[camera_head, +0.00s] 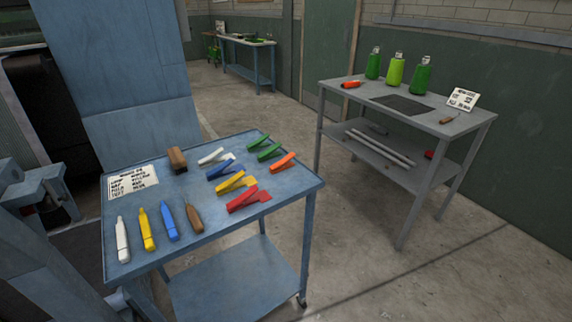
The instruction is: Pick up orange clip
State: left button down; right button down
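The orange clip (282,162) lies on the top of the blue cart (255,205), near its right edge. It sits below and to the right of two green clips (263,145) and above and to the right of a red clip (249,200). Nothing covers it. Neither of my grippers can be made out in the head view.
Yellow (236,182), blue (225,170) and white (213,155) clips lie left of the orange one.

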aim_at(284, 163)
jog(key=i+j+z, duration=0.1)
jog(key=z, duration=0.4)
jog(key=i+j+z, duration=0.2)
jog(key=z, duration=0.3)
jog(key=i, duration=0.05)
